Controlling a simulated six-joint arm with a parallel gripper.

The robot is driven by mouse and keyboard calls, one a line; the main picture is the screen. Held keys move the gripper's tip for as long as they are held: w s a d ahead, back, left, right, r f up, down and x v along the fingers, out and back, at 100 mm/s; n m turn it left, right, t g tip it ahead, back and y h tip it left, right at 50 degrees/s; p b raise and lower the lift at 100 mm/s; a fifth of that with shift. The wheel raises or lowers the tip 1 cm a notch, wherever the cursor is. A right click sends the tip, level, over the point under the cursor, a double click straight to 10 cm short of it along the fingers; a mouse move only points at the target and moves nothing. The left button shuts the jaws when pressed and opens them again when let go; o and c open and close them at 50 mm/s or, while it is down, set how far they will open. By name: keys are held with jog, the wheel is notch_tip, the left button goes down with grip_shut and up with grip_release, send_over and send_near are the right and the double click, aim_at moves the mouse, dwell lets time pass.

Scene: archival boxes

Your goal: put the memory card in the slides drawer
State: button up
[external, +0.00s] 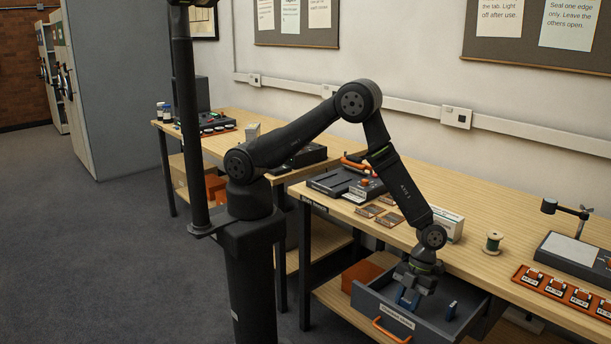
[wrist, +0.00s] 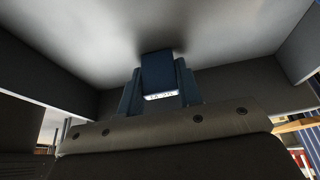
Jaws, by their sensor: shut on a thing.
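The pulled-out grey drawer (external: 456,335) hangs under the workbench, with an orange handle and a white front label too small to read surely. My gripper (external: 408,298) points down inside it. In the wrist view my gripper (wrist: 160,92) is shut on the memory card (wrist: 158,70), a dark blue piece with a white printed label at its near end. The card's far end is at or close to the pale drawer floor (wrist: 90,30), with dark shadow beside it; I cannot tell whether it touches. Drawer walls rise on both sides.
Another small dark blue piece (external: 450,310) stands in the drawer, right of my gripper. On the bench above are a green spool (external: 493,243), a white box (external: 448,224) and an orange tray of labelled pieces (external: 566,290). An orange box (external: 361,274) sits left of the drawer.

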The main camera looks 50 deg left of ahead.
aim_at(406, 300)
jog(key=o, duration=1)
jog(key=shift+c, duration=0.2)
jog(key=v, duration=1.2)
jog(key=shift+r, duration=0.15)
jog(key=x, duration=1.2)
jog(key=shift+r, duration=1.65)
